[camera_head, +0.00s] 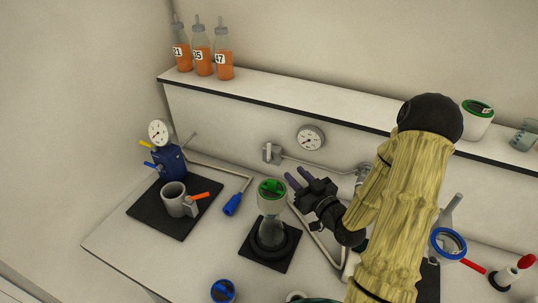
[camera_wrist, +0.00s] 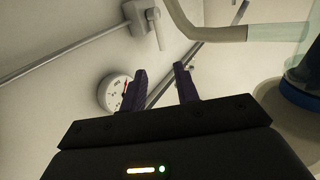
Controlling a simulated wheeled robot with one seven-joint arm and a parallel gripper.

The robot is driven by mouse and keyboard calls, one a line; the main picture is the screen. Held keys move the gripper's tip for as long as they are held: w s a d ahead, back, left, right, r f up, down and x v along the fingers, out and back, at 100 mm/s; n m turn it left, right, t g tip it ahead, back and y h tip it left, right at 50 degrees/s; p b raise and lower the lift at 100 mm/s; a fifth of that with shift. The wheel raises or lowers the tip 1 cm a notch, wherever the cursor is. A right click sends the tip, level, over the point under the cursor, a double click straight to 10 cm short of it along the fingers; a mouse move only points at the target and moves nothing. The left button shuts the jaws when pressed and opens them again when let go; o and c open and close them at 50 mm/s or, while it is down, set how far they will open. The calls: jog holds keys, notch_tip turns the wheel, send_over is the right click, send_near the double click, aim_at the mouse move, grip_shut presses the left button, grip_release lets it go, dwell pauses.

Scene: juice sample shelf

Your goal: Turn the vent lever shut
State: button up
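My gripper (camera_head: 301,178) is in the middle of the head view, above the bench and just right of a clear vessel with a green top (camera_head: 271,190). In the wrist view my gripper (camera_wrist: 160,69) has its two dark fingers apart with nothing between them. Several levers show, and none is labelled as the vent lever. A yellow lever (camera_head: 146,144) and a blue lever (camera_head: 150,165) stick out of the blue gauge unit (camera_head: 170,165). A grey wall valve (camera_head: 271,153) also shows in the wrist view (camera_wrist: 145,18).
A round wall gauge (camera_head: 310,138) and thin pipe (camera_head: 315,165) are behind my gripper. Bottles of orange juice (camera_head: 202,60) stand on the shelf at left. A blue-ringed funnel (camera_head: 447,244) and red-tipped lever (camera_head: 472,265) are at right.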

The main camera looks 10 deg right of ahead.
aim_at(270, 149)
jog(key=shift+w+a+f+b, duration=0.15)
jog(key=shift+a+f+b, duration=0.05)
jog(key=shift+b, duration=0.6)
jog(key=p+x, duration=0.5)
jog(key=x, duration=0.9)
jog(key=shift+w+a+r, duration=0.1)
jog(key=shift+w+r, duration=0.05)
jog(key=shift+w, duration=0.1)
grip_shut()
